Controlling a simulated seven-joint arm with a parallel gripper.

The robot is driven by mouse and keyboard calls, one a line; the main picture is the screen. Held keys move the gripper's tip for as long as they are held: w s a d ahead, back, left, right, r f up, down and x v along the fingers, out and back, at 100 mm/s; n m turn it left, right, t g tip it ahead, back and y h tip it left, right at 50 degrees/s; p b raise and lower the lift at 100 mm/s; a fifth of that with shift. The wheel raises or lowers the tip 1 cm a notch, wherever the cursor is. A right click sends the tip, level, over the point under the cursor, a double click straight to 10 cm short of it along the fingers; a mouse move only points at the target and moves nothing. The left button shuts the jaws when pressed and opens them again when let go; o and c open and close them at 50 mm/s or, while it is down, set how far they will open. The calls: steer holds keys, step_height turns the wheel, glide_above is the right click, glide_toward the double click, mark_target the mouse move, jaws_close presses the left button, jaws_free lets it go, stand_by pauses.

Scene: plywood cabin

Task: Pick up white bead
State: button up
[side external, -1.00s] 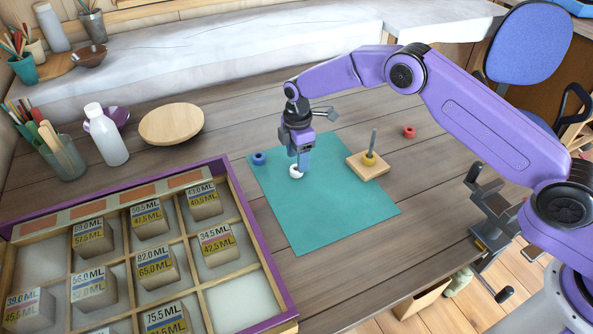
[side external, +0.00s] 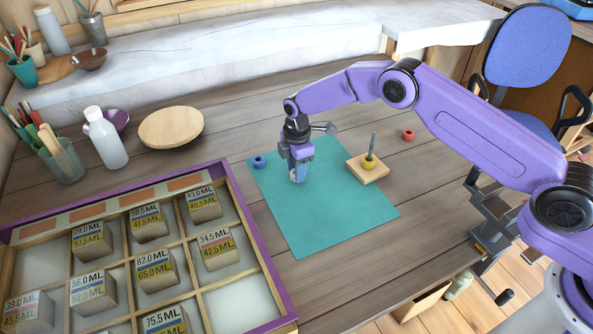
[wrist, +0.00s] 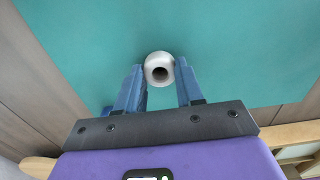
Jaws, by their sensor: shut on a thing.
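The white bead (wrist: 159,61) is a rounded piece with a dark centre hole. In the wrist view it sits between the two blue fingertips of my gripper (wrist: 160,77), which are shut on its sides. In the side view my gripper (side external: 298,178) is low over the teal mat (side external: 325,220), and the bead is mostly hidden by the fingers. I cannot tell whether the bead touches the mat.
A blue bead (side external: 259,162) lies at the mat's far left. A compartment tray (side external: 262,240) stands at left.

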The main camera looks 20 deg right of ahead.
steer(key=shift+r, duration=0.4)
step_height(320, 180, up, 2)
steer(key=shift+r, duration=0.1)
steer(key=s+d+r, duration=0.3)
steer(key=s+r, duration=0.2)
steer(key=s, duration=0.1)
steer(key=s+d+r, duration=0.3)
steer(key=s+r, duration=0.2)
steer(key=s, duration=0.1)
steer(key=w+d+r, duration=0.2)
steer(key=d, duration=0.2)
steer(key=w+d+r, duration=0.2)
steer(key=d, duration=0.3)
steer(key=w+d+r, duration=0.1)
steer(key=w+d, duration=0.1)
steer(key=d, duration=0.2)
steer(key=shift+w+d+r, duration=0.2)
steer(key=shift+w+r, duration=0.1)
steer(key=shift+r, duration=0.1)
steer(key=shift+f, duration=3.75)
steer(key=shift+f, duration=0.1)
